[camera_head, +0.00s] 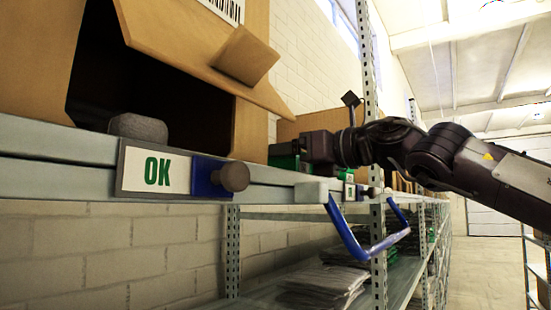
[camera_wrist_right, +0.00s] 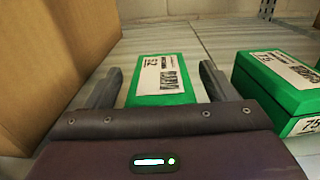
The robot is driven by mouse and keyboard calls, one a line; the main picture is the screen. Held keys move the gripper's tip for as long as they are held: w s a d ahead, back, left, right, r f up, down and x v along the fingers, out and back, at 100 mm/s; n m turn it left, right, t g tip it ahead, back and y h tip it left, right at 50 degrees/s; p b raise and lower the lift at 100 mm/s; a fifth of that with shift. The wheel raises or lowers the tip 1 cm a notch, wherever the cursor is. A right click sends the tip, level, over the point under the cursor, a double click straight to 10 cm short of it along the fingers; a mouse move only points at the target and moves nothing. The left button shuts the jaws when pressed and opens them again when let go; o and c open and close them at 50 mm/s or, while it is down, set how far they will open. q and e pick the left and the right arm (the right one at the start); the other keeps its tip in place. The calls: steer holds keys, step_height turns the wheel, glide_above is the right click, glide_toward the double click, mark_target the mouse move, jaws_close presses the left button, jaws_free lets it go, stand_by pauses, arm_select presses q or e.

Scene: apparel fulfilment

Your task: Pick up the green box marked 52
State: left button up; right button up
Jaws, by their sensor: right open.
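The green box marked 52 (camera_wrist_right: 160,98) lies on the shelf in the right wrist view, with a white label on its top. My right gripper (camera_wrist_right: 160,70) is open, with one finger on each side of the box's near part. I cannot tell whether either finger touches it. In the head view my right gripper (camera_head: 301,148) reaches in over the shelf from the right. A bit of green (camera_head: 283,161) shows beside it, but I cannot tell which box that is. My left gripper is not in view.
A second green box (camera_wrist_right: 275,88), marked 75, sits just right of my right gripper. A cardboard carton (camera_wrist_right: 50,60) stands close on the left. In the head view an open carton (camera_head: 190,50), an OK sign (camera_head: 157,171) and a blue handle (camera_head: 350,238) are at the shelf front.

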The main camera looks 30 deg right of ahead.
steer(key=shift+s+d, duration=0.1)
steer(key=shift+s, duration=0.05)
steer(key=shift+s+d, duration=0.15)
steer(key=shift+s, duration=0.1)
steer(key=shift+s+r, duration=0.1)
steer(key=shift+s, duration=0.05)
steer(key=shift+c, duration=1.1)
steer(key=c, duration=0.5)
steer(key=shift+c, duration=1.7)
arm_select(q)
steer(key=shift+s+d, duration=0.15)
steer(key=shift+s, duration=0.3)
